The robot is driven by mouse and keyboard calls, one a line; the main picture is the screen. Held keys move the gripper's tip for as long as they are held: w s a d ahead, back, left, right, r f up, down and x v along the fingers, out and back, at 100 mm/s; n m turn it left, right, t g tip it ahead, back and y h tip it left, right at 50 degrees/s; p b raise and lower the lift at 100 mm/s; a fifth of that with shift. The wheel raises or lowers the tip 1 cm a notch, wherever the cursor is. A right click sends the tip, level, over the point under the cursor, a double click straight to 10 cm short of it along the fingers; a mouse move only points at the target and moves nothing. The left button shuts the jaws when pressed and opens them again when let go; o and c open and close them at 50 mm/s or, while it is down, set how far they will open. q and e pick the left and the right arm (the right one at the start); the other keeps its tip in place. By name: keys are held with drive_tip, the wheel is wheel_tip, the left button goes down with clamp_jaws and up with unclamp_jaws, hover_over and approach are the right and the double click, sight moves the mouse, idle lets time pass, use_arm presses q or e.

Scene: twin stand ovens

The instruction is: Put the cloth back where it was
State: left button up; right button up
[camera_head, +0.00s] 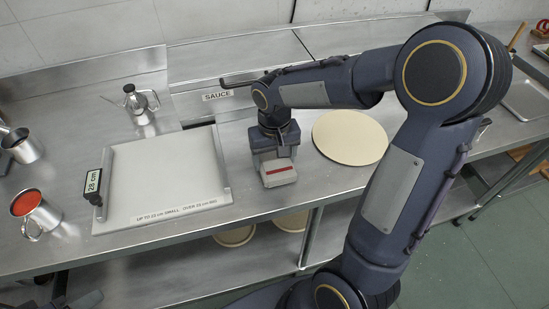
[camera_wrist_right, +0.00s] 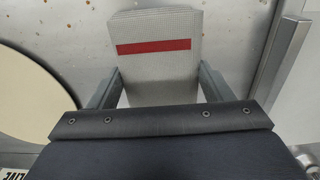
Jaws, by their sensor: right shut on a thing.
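The cloth (camera_head: 279,174) is a folded grey-white pad with a red stripe. In the head view it is at the lower end of my right gripper (camera_head: 275,152), over the steel counter between the white board and the round disc. In the right wrist view the cloth (camera_wrist_right: 155,60) sits between the two fingers of my right gripper (camera_wrist_right: 160,85), which is shut on it. I cannot tell whether the cloth touches the counter. My left gripper is not in view.
A pale round disc (camera_head: 350,137) lies right. An oil can (camera_head: 137,103), a steel cup (camera_head: 22,146) and a cup of red sauce (camera_head: 33,212) stand at left. The counter has a front edge.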

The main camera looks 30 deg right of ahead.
sight(274, 161)
drive_tip(key=shift+f, duration=0.2)
drive_tip(key=shift+f, duration=0.2)
drive_tip(key=o, duration=1)
drive_tip(key=shift+r, duration=0.1)
wheel_tip(274, 161, up, 11)
drive_tip(key=s+a+t+y, duration=0.1)
drive_tip(key=s, duration=0.4)
drive_tip(key=s+a+f+t+y, duration=0.1)
drive_tip(key=s+t, duration=0.1)
drive_tip(key=s, duration=0.4)
drive_tip(key=s+a+f+n+t+y+p, duration=0.1)
drive_tip(key=s+a+t+y, duration=0.1)
drive_tip(key=s, duration=0.3)
drive_tip(key=shift+s, duration=0.35)
